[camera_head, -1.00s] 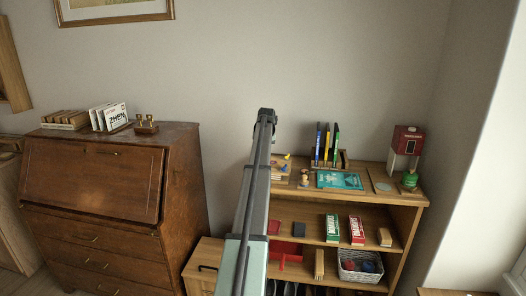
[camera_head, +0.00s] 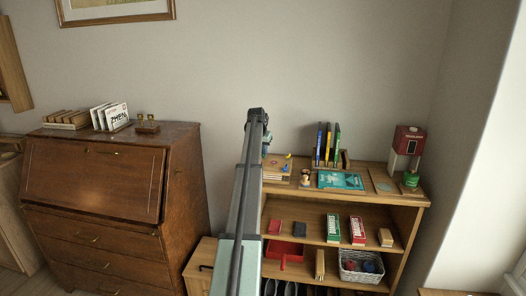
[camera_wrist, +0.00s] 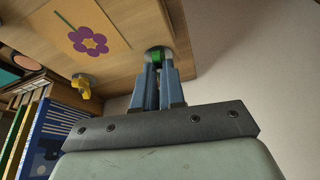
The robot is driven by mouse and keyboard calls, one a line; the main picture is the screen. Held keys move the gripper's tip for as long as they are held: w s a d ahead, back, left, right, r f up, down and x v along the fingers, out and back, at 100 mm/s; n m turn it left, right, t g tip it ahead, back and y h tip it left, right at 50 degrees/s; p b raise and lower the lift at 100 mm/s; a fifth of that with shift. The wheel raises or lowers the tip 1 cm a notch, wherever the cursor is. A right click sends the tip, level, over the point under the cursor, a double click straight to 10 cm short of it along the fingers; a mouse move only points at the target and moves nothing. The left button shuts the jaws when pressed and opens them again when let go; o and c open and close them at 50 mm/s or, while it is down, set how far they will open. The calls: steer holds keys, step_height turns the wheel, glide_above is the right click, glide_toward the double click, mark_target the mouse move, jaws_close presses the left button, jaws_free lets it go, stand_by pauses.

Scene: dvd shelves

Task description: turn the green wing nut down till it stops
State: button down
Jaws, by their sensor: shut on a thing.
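The green wing nut (camera_wrist: 157,57) shows in the wrist view between the tips of my gripper (camera_wrist: 159,62), near the edge of a wooden board (camera_wrist: 130,62). The two blue fingers are shut on it. A yellow wing nut (camera_wrist: 82,86) stands on the same board, apart from my gripper. In the head view my arm hides the green nut, and the yellow one (camera_head: 288,156) shows just right of my gripper (camera_head: 266,148).
The board carries a card with a purple flower (camera_wrist: 89,41). Upright DVD cases (camera_head: 328,145) stand close by on the shelf top. A small figure (camera_head: 305,177), a teal case (camera_head: 340,180) and a red-and-white dispenser (camera_head: 407,146) stand further right. The wall is behind.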

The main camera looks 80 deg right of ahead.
stand_by(0.3)
steer(key=c, duration=1.2)
jaws_free()
steer(key=v, duration=1.3)
steer(key=shift+r, duration=0.45)
steer(key=shift+w+a+f, duration=0.1)
